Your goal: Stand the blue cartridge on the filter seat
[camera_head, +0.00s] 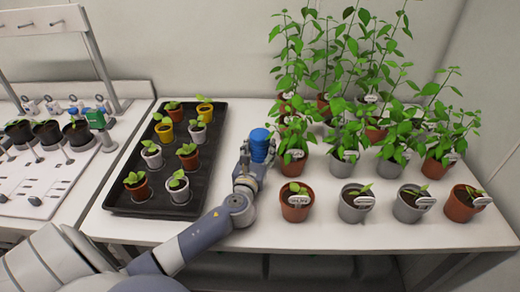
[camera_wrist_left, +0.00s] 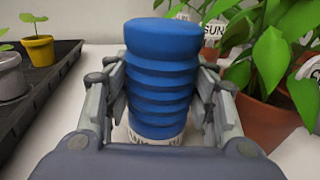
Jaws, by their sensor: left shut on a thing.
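The blue cartridge (camera_head: 260,142) is ribbed, with a wide cap, and stands upright between the fingers of my left gripper (camera_head: 256,160). In the left wrist view the cartridge (camera_wrist_left: 161,80) fills the middle, with a finger of the gripper (camera_wrist_left: 160,100) on each side, shut on it. A white lower part with dark lettering shows under the blue ribs, partly hidden by the gripper. I cannot tell whether its bottom touches the white bench. I cannot pick out the filter seat with certainty. My right gripper is not in view.
A black tray (camera_head: 120,205) with several small potted seedlings lies left of my gripper. Several potted plants stand close on the right, the nearest in a terracotta pot (camera_head: 296,210). A left bench (camera_head: 60,205) holds pots and small bottles. Bare bench (camera_head: 262,235) lies in front.

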